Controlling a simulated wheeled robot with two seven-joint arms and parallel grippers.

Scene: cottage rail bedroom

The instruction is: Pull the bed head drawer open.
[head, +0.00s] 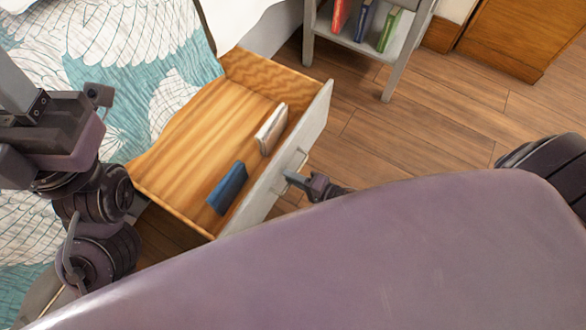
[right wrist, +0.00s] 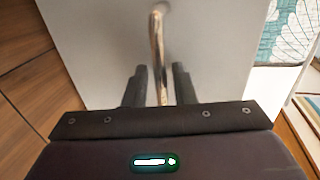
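The bed head drawer (head: 185,135) stands well out from the bed in the head view, with its light wood inside and pale grey front (head: 315,125) showing. Its metal handle (head: 292,165) is on the front, and it also shows as a bar in the right wrist view (right wrist: 158,50). My right gripper (head: 296,179) is at the handle. In the right wrist view its two dark fingers (right wrist: 160,82) stand on either side of the bar, with a visible gap at each side. My left gripper (head: 35,115) is over the bed at the left; its fingers are not clear.
In the drawer are a blue book (head: 227,188) and a pale book (head: 271,129). A grey shelf with books (head: 395,60) and a wooden cabinet (head: 520,35) stand behind. Wood floor (head: 430,120) is clear to the right. The bed (head: 130,50) is at the left.

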